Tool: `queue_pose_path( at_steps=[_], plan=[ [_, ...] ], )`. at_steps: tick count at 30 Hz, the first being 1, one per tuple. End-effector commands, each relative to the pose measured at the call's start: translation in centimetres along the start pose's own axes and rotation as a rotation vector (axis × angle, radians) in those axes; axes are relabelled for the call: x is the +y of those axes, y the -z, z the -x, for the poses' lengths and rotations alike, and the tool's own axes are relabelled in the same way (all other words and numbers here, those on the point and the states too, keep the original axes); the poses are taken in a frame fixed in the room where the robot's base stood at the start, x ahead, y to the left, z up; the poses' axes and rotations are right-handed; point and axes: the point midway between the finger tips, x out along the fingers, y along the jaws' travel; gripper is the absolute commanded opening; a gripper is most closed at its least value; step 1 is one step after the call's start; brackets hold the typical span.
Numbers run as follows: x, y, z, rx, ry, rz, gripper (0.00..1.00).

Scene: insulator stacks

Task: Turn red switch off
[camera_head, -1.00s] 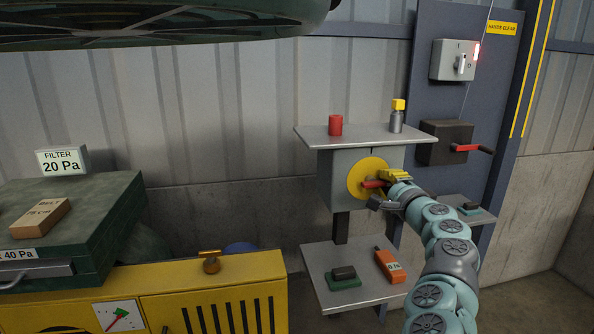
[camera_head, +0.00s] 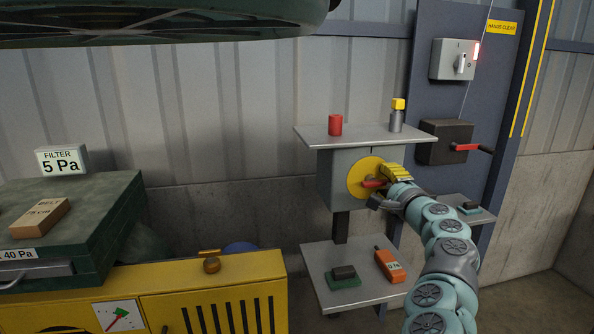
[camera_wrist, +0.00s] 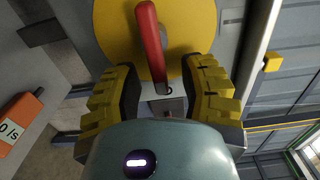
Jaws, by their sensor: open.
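The red switch (camera_head: 373,184) is a red handle on a round yellow plate (camera_head: 358,178), fixed to the front of a grey box (camera_head: 332,177). In the wrist view the red handle (camera_wrist: 150,45) lies in front of the yellow plate (camera_wrist: 105,25) and runs between the fingers. My gripper (camera_head: 385,187) is at the handle. In the wrist view its two yellow, ridged fingers (camera_wrist: 168,90) stand apart on either side of the handle's lower end, with gaps visible. My own arm hides part of the plate's right side in the head view.
A shelf above the box holds a red cylinder (camera_head: 335,125) and a yellow-capped bottle (camera_head: 397,117). Below, a shelf holds an orange meter (camera_head: 390,266) and a green block (camera_head: 343,278). A dark box with a red lever (camera_head: 466,147) and a grey switch box (camera_head: 453,60) are to the right.

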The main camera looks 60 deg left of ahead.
Motion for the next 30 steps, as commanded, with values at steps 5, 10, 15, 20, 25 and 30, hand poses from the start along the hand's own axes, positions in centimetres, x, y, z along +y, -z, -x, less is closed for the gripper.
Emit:
queue_pose_path(
  at_steps=[5, 10, 15, 20, 25, 30],
  plan=[
    [-0.1, -0.2, 0.4, -0.004, 0.004, -0.001, 0.41],
    [-0.3, -0.2, 1.6, -0.002, 0.008, 0.000, 0.41],
    [0.1, -0.1, 3.2, 0.000, -0.001, -0.003, 0.41],
    [-0.1, -0.2, 4.8, -0.002, 0.003, -0.003, 0.41],
    [-0.1, -0.1, 6.5, -0.001, 0.002, 0.000, 0.41],
    [0.0, -0.1, 8.5, -0.001, 0.000, -0.001, 0.41]
  ],
)
